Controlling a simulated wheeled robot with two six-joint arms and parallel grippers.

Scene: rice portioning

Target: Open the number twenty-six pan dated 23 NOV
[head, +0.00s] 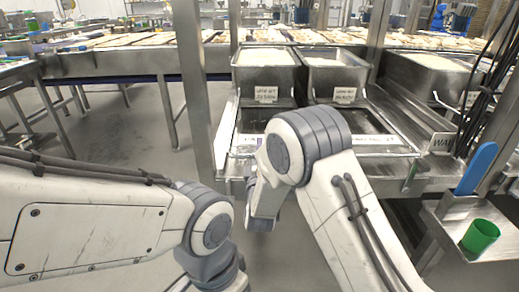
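Two steel pans of pale contents stand side by side at the back of the station: a left pan (256,76) and a right pan (325,77). Each has a small white label on its front, but the print is too small to read surely. A third pan (432,77) stands further right. I cannot tell which is number twenty-six dated 23 NOV. My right gripper (262,218) points down in front of the steel counter, apart from the pans; its fingers are too unclear to judge. My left arm comes in from the left, and its gripper is out of view.
A steel frame (410,150) with a dark recess lies in front of the pans, partly behind my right arm. A steel post (192,70) rises left of them. At right, a side tray holds a green cup (480,237) and a blue-handled tool (477,169). Floor is open at left.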

